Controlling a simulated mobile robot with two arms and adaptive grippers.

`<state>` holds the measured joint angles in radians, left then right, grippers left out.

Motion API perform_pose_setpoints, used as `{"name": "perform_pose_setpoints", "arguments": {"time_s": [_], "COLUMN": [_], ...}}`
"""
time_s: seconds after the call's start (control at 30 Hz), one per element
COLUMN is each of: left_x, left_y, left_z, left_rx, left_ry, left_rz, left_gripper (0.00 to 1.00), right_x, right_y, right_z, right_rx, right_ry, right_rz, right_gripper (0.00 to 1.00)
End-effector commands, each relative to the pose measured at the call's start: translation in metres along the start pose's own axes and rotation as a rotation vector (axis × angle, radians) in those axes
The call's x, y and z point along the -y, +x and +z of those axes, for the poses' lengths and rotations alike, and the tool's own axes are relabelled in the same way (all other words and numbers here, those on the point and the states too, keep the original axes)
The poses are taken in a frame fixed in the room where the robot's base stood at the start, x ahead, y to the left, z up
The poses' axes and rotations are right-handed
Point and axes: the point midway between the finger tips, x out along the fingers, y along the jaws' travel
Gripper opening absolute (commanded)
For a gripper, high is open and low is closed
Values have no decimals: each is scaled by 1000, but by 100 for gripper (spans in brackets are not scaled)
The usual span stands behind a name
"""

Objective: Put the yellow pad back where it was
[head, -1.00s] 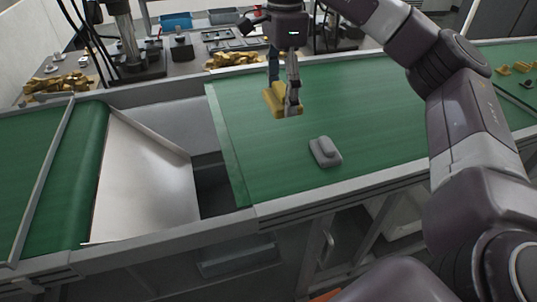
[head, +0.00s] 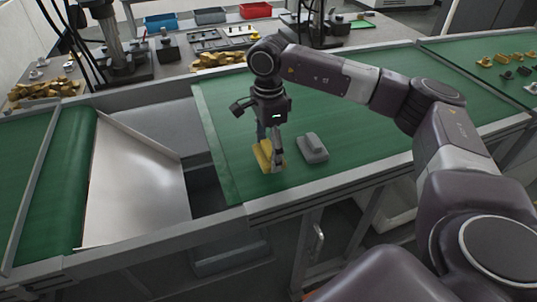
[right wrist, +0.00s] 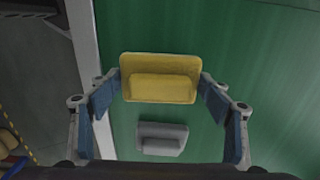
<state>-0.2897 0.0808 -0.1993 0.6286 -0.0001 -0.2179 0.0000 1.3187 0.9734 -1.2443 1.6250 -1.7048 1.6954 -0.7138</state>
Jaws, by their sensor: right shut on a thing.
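The yellow pad (head: 262,158) is in my right gripper (head: 268,155), over the green belt (head: 225,115) near its left end. In the right wrist view, the yellow pad (right wrist: 160,80) sits between the two blue-lined fingertips (right wrist: 160,84), which close on its two ends. I cannot tell whether its underside touches the belt. A grey pad (head: 312,149) of similar shape lies on the belt just right of the gripper, apart from it. It also shows in the right wrist view (right wrist: 162,138). My left gripper is not in view.
Left of the belt's end are a dark gap and a pale metal chute (head: 135,190), then another green belt (head: 50,180). Several small parts (head: 510,65) lie at the far right. Brass-coloured piles (head: 45,92) lie on the bench behind. The belt behind and right of the grey pad is clear.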

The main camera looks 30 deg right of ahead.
Motion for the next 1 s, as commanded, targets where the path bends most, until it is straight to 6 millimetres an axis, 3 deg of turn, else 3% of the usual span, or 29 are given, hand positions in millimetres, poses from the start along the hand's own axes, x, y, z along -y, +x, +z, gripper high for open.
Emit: {"name": "perform_pose_setpoints", "arguments": {"time_s": [0.2, 0.53, 0.57, 0.7, 1.0], "left_x": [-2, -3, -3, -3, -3], "left_y": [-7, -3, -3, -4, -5], "left_z": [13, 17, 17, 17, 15], "left_rx": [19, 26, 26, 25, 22], "left_ry": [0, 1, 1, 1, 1], "left_rz": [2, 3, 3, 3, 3], "left_gripper": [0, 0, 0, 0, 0], "right_x": [0, 0, 0, 0, 0], "right_y": [24, 28, 28, 27, 26], "right_z": [0, 0, 0, 0, 0], "right_rx": [0, 1, 1, 0, 0], "right_ry": [0, 0, 0, 0, 0], "right_rz": [1, 0, 0, 0, 0], "right_gripper": [45, 45, 73, 88, 89]}}
